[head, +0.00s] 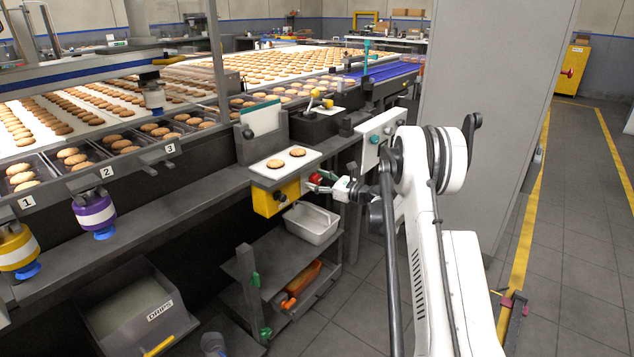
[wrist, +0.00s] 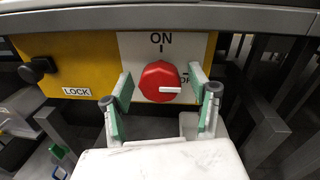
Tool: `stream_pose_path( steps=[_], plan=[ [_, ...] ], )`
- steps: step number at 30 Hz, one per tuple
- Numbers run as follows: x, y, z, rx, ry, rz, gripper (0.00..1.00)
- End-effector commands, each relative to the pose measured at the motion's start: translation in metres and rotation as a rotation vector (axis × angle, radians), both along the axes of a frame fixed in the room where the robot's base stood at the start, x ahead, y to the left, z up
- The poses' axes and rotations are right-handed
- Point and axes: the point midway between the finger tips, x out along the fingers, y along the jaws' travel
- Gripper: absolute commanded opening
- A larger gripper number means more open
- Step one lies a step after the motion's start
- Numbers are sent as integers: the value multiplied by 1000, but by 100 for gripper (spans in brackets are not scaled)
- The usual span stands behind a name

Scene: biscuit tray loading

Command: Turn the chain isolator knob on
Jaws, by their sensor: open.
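The chain isolator knob (wrist: 158,82) is a round red knob on a white plate on the yellow box (wrist: 70,60). Its white pointer aims right, at the partly hidden label beginning "O" beside my right finger. The "ON" mark is above the knob. My gripper (wrist: 167,95) is open, its green-padded fingers on either side of the knob, apart from it as far as I can tell. In the head view the red knob (head: 316,178) shows on the right side of the yellow box (head: 276,198), with my gripper (head: 316,183) at it.
A black knob (wrist: 38,69) marked "LOCK" is left of the isolator. A grey ledge (wrist: 160,17) runs just above. A white plate with two biscuits (head: 262,172) sits over the box. A white bin (head: 311,224) and a lower shelf stand below.

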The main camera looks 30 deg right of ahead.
Motion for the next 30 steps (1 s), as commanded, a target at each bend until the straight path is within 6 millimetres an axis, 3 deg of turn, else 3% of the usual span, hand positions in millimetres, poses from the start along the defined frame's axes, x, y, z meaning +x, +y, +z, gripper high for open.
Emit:
stream_pose_path(
  steps=[5,15,30],
  plan=[
    [0,0,0,0,0,0,53],
    [0,0,0,0,0,0,10],
    [-1,0,0,-138,-66,0,10]
  ],
)
